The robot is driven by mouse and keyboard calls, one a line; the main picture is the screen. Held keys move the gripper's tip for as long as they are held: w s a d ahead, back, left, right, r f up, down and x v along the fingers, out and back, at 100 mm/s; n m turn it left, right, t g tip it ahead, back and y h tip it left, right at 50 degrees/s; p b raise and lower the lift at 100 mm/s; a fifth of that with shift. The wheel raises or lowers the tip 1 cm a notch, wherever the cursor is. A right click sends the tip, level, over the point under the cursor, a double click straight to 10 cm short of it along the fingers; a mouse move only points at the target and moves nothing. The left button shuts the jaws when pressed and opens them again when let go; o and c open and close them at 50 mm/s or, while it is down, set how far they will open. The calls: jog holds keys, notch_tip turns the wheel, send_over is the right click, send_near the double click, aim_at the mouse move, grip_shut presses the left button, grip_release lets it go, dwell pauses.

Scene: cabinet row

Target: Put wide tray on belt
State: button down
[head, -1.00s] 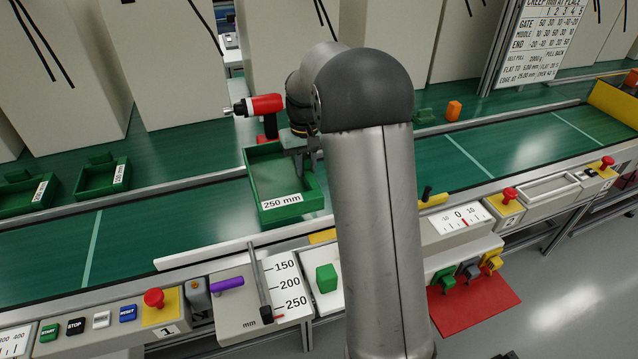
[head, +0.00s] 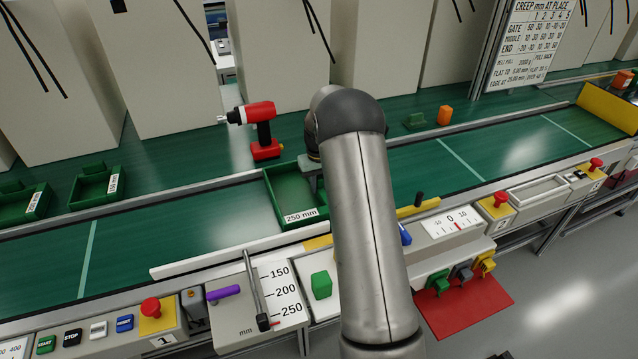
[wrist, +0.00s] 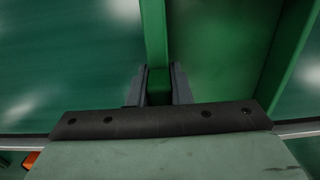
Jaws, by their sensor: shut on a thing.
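The wide green tray (head: 283,226), with a 250 mm label on its front wall, is at the belt (head: 180,232), left of my arm in the head view. It looks level and low over the belt surface; I cannot tell whether it touches. My arm hides its right part. In the wrist view my gripper (wrist: 157,84) is shut on a green wall of the tray (wrist: 153,35), one finger on each side. In the head view the fingers are mostly hidden behind the tray and arm.
A red drill (head: 262,125) stands behind the tray. Two smaller green trays (head: 97,190) (head: 22,205) sit on the back shelf at left. A white bar (head: 200,262) runs along the belt's front edge. The belt is clear on the left and far right.

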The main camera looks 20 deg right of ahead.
jog(key=shift+f, duration=0.1)
jog(key=c, duration=1.3)
grip_release()
